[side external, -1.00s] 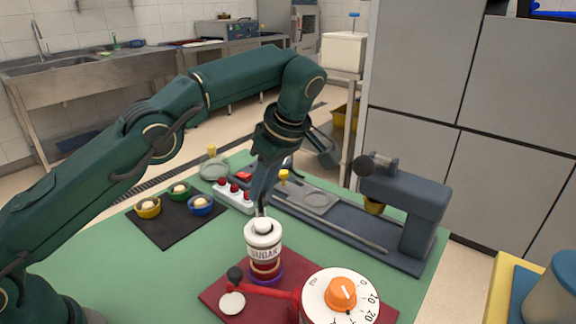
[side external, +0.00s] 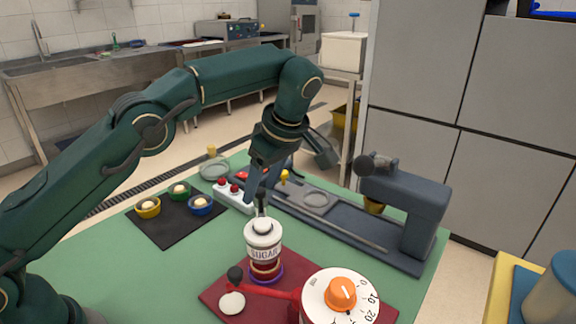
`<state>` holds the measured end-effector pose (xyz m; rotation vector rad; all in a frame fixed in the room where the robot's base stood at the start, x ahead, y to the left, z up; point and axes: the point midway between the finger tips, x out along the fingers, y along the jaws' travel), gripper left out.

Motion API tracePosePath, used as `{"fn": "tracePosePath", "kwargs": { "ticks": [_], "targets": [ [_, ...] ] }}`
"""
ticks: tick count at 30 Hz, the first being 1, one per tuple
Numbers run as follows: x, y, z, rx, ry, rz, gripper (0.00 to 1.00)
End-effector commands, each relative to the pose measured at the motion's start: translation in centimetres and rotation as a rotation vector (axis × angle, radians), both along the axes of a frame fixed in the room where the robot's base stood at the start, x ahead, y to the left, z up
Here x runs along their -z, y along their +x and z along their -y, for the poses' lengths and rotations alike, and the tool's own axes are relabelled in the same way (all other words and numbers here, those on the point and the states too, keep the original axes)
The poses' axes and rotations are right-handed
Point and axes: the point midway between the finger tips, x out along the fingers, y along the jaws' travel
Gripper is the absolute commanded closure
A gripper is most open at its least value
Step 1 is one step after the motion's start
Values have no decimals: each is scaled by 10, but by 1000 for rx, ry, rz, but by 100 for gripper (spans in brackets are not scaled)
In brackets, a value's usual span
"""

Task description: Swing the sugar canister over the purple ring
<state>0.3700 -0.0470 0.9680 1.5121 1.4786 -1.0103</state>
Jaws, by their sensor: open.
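The sugar canister (side external: 264,240) is white with a red band, a "SUGAR" label and a round white knob on top. It stands upright at the far left part of the dark red mat, directly above the purple ring (side external: 268,277), which shows around its bottom. My gripper (side external: 256,198) is open and points down just above and behind the canister's knob. One finger partly hides the other, and I cannot tell whether a fingertip touches the knob.
A red timer with a white dial and orange knob (side external: 341,294) stands right of the canister. A grey press-like machine (side external: 408,205) is behind on the right. Green table is clear at front left.

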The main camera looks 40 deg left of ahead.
Motion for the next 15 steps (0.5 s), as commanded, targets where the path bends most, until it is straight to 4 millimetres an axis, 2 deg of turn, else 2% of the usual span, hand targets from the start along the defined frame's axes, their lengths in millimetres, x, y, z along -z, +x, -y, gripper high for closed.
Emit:
{"fn": "tracePosePath", "kwargs": {
  "ticks": [15],
  "targets": [
    [-1,-9,-9,234,0,-2,41]
  ]
}}
